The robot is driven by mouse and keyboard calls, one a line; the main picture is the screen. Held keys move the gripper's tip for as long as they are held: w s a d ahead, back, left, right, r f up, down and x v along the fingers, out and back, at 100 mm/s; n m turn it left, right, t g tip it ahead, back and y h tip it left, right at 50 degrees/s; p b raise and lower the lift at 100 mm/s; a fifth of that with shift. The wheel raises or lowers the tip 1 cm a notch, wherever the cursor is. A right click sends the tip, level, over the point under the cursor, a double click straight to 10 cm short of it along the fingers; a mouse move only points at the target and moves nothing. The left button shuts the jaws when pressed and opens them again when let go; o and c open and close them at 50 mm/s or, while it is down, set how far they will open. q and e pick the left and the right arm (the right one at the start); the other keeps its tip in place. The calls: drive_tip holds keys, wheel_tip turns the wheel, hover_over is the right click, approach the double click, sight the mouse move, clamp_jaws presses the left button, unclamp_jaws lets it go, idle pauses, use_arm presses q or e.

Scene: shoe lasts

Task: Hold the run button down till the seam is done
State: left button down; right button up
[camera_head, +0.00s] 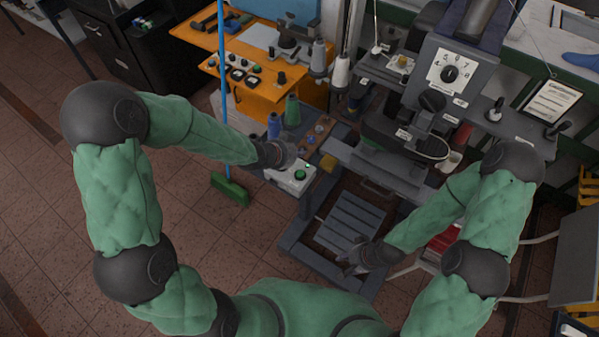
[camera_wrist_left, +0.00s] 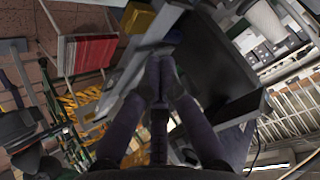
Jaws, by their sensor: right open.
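A small white box with a green button (camera_head: 300,174) sits at the left edge of the machine's bench, and a small green light shows beside the button. My left gripper (camera_head: 290,155) is just behind and above this box in the head view, apart from the button as far as I can tell. In the left wrist view its two fingers (camera_wrist_left: 161,65) meet at the tips with nothing between them. The button cannot be made out there. My right gripper (camera_head: 352,263) is open and empty, low in front of the machine, over the treadle area. The machine (camera_head: 392,135) stands behind, its seam hidden.
A dial panel (camera_head: 451,74) tops the machine. Thread cones (camera_head: 292,110) stand close behind my left gripper. An orange table (camera_head: 262,96) with tools is at the back left. A blue-handled green broom (camera_head: 231,189) stands left of the box. The floor at left is clear.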

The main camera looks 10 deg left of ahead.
use_arm(q)
drive_tip(key=shift+f, duration=0.15)
drive_tip(key=b, duration=0.6)
hover_over(298, 175)
wheel_tip(298, 175, down, 7)
drive_tip(key=shift+w+f, duration=0.1)
drive_tip(key=shift+f+b, duration=0.45)
drive_tip(key=shift+f, duration=0.25)
drive_tip(key=shift+f, duration=0.1)
idle(0.5)
drive_tip(key=shift+f+b, duration=0.3)
drive_tip(key=shift+b, duration=0.2)
